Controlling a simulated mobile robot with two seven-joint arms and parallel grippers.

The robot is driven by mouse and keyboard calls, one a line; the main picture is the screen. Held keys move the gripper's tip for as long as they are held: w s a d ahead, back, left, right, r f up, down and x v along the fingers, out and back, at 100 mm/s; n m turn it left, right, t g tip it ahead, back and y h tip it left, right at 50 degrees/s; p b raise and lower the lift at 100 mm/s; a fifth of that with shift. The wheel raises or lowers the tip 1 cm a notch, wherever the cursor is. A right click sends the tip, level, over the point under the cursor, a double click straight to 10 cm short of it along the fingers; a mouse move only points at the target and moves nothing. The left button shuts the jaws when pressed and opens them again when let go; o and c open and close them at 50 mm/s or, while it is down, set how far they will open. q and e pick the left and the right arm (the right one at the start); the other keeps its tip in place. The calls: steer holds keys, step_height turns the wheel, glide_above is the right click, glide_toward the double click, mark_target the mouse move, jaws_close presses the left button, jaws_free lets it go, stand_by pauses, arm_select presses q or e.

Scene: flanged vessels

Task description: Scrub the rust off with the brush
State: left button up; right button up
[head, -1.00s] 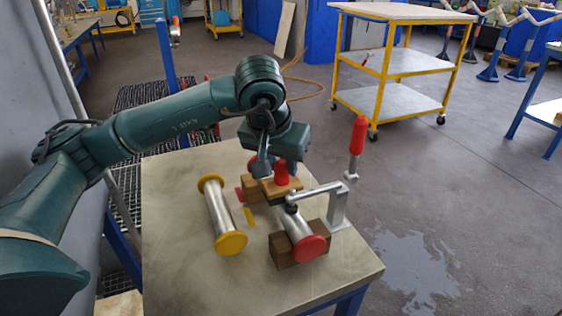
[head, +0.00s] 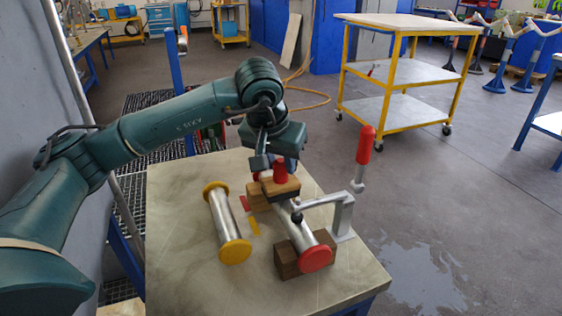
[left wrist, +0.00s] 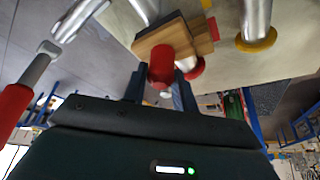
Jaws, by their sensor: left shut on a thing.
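My left gripper (head: 274,163) is shut on the red knob of the brush (head: 284,189), a wooden block with a dark underside. In the left wrist view the knob (left wrist: 162,66) is between the two fingers. The brush is over the far part of the red-flanged metal vessel (head: 317,258), and looks in contact with it, though the contact face is hidden. That vessel lies on wooden support blocks (head: 288,262), under a clamp (head: 342,216) with a red handle. No rust can be made out. My right gripper is out of view.
A yellow-flanged vessel (head: 222,218) lies left of the clamped one. Small red (head: 245,203) and yellow (head: 254,226) pieces lie between them. The clamp's upright handle (head: 365,145) stands right of the brush. The table's (head: 210,292) front left is clear. A yellow cart (head: 395,80) stands beyond.

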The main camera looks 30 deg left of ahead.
arm_select(q)
steer(key=shift+r+p, duration=2.85)
steer(key=shift+r, duration=1.25)
steer(key=shift+f, duration=0.1)
